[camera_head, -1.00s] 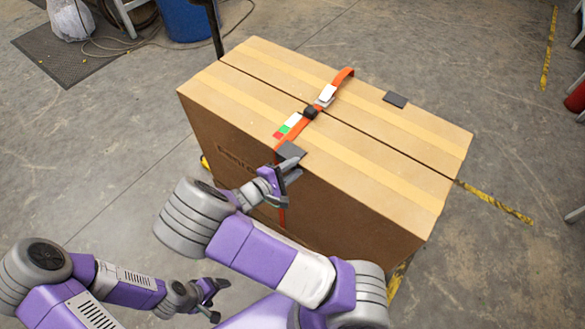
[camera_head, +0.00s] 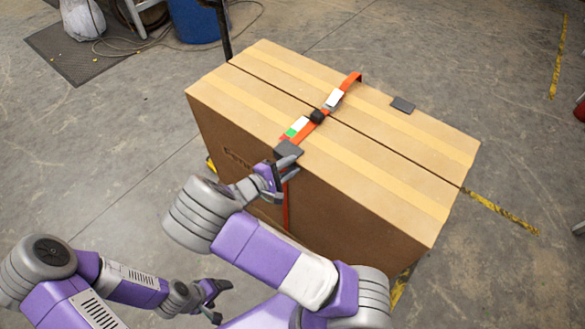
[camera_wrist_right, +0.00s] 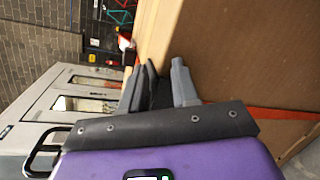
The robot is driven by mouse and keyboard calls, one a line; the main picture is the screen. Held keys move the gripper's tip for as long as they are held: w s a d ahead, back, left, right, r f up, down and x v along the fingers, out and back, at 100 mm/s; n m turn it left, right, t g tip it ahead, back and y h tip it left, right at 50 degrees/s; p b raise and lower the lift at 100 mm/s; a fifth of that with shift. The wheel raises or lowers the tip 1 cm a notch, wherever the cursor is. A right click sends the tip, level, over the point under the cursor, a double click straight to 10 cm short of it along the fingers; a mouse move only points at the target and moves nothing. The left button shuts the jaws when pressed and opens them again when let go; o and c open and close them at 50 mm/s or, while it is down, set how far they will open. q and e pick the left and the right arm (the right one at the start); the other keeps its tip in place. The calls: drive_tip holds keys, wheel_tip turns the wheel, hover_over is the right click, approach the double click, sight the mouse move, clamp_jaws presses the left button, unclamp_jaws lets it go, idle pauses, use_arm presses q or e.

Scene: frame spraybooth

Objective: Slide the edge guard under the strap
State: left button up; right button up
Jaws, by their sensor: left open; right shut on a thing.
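The orange strap (camera_head: 313,117) crosses the top of the large cardboard box (camera_head: 385,150) and runs down its near side. The dark grey edge guard (camera_head: 288,150) sits at the near top edge, in line with the strap. I cannot tell whether any of it lies under the strap. My right gripper (camera_head: 283,172) is shut on this guard; in the right wrist view its fingers (camera_wrist_right: 160,85) are close to the box, with the strap (camera_wrist_right: 270,113) to their right. My left gripper (camera_head: 213,293) is open and empty, low in front of the box.
A second dark pad (camera_head: 403,104) lies on the box top, right of the strap. A dark buckle (camera_head: 317,116) and a white-and-green label (camera_head: 298,127) are on or beside the strap. A blue barrel (camera_head: 195,20) and a dark post stand behind the box.

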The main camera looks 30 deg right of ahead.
drive_tip(key=shift+w+a+f, duration=0.25)
drive_tip(key=shift+w+f, duration=0.05)
drive_tip(key=o, duration=0.9)
drive_tip(key=shift+w, duration=0.1)
drive_tip(key=shift+r, duration=0.1)
drive_tip(key=p+v, duration=0.2)
drive_tip(key=v, duration=0.5)
drive_tip(key=shift+a, duration=0.25)
drive_tip(key=shift+s, duration=0.2)
